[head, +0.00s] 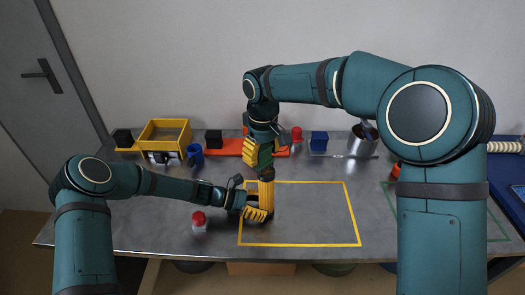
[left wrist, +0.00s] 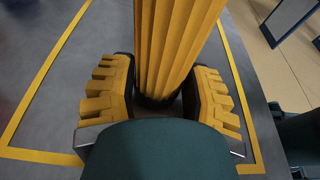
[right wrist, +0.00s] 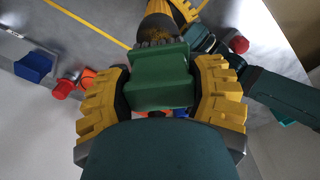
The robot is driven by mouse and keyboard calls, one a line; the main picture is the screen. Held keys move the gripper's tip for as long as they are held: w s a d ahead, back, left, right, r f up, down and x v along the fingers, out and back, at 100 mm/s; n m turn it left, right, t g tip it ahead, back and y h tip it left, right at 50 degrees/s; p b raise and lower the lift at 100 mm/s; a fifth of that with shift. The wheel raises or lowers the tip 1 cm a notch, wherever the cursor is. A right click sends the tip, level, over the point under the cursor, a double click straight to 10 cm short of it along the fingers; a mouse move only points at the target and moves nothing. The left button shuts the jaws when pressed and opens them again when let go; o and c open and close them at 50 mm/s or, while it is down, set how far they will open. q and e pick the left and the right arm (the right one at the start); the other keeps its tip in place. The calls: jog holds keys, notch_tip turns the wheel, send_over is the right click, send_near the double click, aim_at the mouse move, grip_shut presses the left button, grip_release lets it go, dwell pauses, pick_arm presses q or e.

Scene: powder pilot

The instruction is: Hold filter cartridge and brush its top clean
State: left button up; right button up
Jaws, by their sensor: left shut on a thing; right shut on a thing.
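The filter cartridge (head: 267,193) is a yellow pleated cylinder standing upright at the left part of the yellow-outlined area. My left gripper (head: 257,213) is shut around its lower body. The left wrist view shows the pleats (left wrist: 172,45) between both yellow fingers. My right gripper (head: 258,155) is shut on a green brush (right wrist: 157,80) above the cartridge. The brush's dark bristles (right wrist: 160,43) are at the cartridge's brownish top (right wrist: 157,24). I cannot tell whether they touch it. In the head view the brush is mostly hidden by my fingers.
A red-capped jar (head: 198,223) stands left of the cartridge, near my left forearm. The outlined area's right side is clear.

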jog(key=shift+f, duration=0.2)
jog(key=shift+s+d, duration=1.05)
jog(key=shift+s, duration=0.05)
jog(key=shift+w+a+f, duration=0.1)
jog(key=shift+w+a, duration=0.9)
jog(key=shift+w, duration=0.05)
pick_arm(q)
jog(key=shift+s, duration=0.1)
pick_arm(e)
jog(key=shift+s+d, duration=1.1)
